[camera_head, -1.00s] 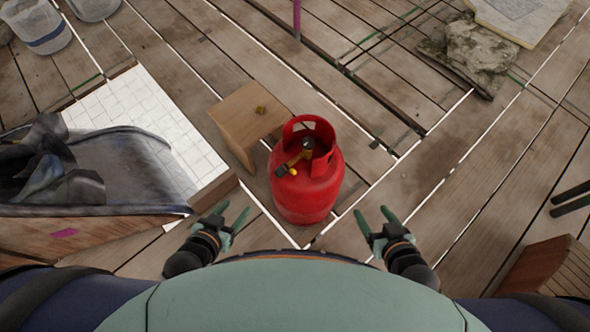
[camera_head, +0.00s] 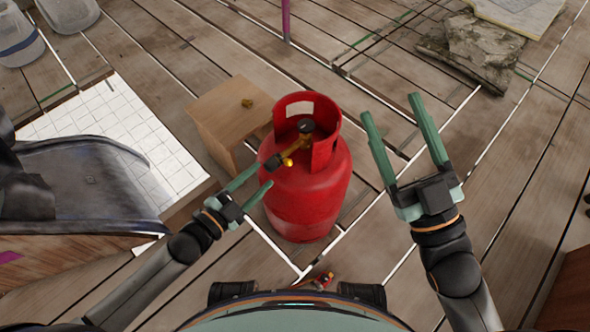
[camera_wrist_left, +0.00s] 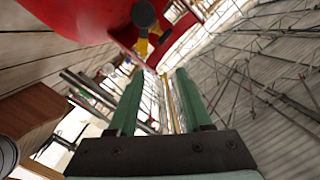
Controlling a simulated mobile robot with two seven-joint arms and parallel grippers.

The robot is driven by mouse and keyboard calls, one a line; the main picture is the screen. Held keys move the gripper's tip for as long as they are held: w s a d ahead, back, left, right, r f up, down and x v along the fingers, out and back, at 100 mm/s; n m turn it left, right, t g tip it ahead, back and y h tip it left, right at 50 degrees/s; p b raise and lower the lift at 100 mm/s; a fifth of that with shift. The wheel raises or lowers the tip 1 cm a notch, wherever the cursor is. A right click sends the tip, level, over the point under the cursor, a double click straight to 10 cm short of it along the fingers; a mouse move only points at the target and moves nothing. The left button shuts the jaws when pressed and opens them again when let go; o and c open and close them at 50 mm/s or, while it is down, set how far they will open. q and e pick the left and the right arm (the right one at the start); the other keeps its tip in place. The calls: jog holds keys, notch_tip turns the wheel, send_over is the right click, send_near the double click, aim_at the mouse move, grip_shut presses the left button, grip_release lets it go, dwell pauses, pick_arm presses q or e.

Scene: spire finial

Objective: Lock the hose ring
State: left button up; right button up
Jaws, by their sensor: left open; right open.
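A red gas cylinder (camera_head: 308,198) stands upright on the plank floor in front of me. On its top, inside the red collar, sits a brass valve fitting (camera_head: 298,150) with a black knob. I cannot make out the hose ring apart from this fitting. My left gripper (camera_head: 257,183) is open and empty, with its fingertips at the cylinder's left side; I cannot tell whether they touch it. The left wrist view shows the valve fitting (camera_wrist_left: 145,38) ahead of the fingers. My right gripper (camera_head: 390,110) is open and empty, raised to the right of the cylinder.
A white tiled panel (camera_head: 120,115) and a dark grey curved object (camera_head: 85,180) lie left. Stone slabs (camera_head: 475,50) lie far right. Planks at right are clear.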

aim_at(286, 164)
pick_arm(q)
notch_tip(286, 164, down, 5)
jog(key=w+m+h+b, duration=0.1)
jog(key=m+h+b, duration=0.1)
jog(key=m+b, duration=0.2)
jog(key=shift+g, duration=0.3)
jog(key=b+x, duration=0.1)
jog(key=x, duration=0.2)
jog(key=b+x, duration=0.2)
jog(key=x, duration=0.2)
jog(key=b+x, duration=0.1)
jog(key=x, duration=0.3)
jog(key=shift+w+d+r, duration=0.1)
jog(key=shift+r, duration=0.2)
jog(key=shift+w+d+r+b, duration=0.1)
jog(key=shift+w+d+b, duration=0.2)
jog(key=shift+w+d, duration=0.15)
pick_arm(e)
jog(key=shift+s+a+f+n+y, duration=0.25)
jog(key=shift+s+f+n+y, duration=0.4)
jog(key=shift+s+y, duration=0.1)
jog(key=shift+s+a+f+n+y, duration=0.3)
jog(key=shift+s+f+n+y, duration=0.2)
jog(key=shift+s+n+y, duration=0.25)
jog(key=shift+s+a+f+n+y, duration=0.25)
jog(key=shift+s+f+n+y, duration=0.35)
jog(key=shift+y, duration=0.2)
pick_arm(q)
jog(key=shift+c, duration=0.4)
grip_shut()
